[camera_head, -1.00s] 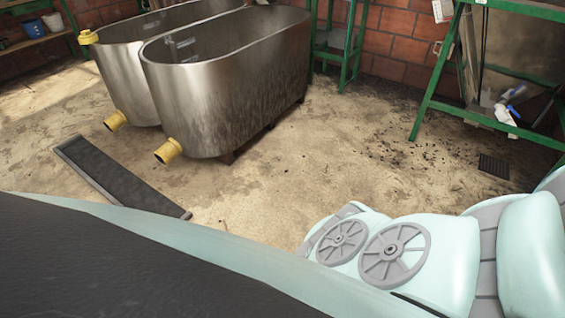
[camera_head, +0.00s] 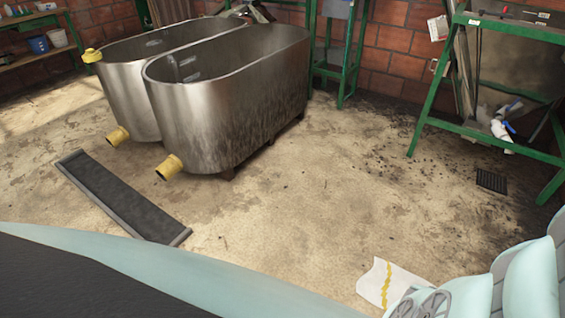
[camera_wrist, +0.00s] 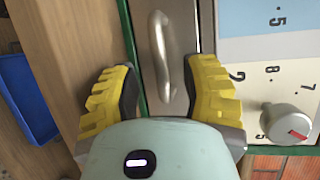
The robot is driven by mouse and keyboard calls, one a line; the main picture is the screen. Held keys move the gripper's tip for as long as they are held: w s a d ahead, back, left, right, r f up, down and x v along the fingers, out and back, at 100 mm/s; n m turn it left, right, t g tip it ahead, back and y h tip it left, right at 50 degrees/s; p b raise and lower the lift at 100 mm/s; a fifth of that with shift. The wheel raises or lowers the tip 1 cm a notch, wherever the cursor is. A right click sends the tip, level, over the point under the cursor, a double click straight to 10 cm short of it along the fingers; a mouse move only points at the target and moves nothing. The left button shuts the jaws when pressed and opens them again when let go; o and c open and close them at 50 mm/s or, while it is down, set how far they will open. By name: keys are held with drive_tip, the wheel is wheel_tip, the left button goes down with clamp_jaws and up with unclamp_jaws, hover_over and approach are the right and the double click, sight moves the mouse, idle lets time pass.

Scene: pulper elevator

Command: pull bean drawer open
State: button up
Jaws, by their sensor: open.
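In the wrist view, a pale metal handle (camera_wrist: 161,42) stands on a narrow metal drawer front (camera_wrist: 183,32), edged by green strips. My gripper (camera_wrist: 162,82) has two yellow ribbed fingertips, spread apart. One is on each side of the handle's lower part in the picture, with a visible gap on both sides. I cannot tell how deep the fingers reach around the handle. The drawer's inside is not visible. The head view shows neither the drawer nor my gripper.
A panel with a dial (camera_wrist: 288,122) and numbers is right of the drawer front. A wooden surface (camera_wrist: 80,40) and a blue bin (camera_wrist: 26,95) are left. The head view shows steel tubs (camera_head: 235,110), a flat dark tray (camera_head: 120,195), green-framed stands (camera_head: 440,90) and open floor.

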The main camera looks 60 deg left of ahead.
drive_tip(key=shift+x, duration=1.45)
clamp_jaws()
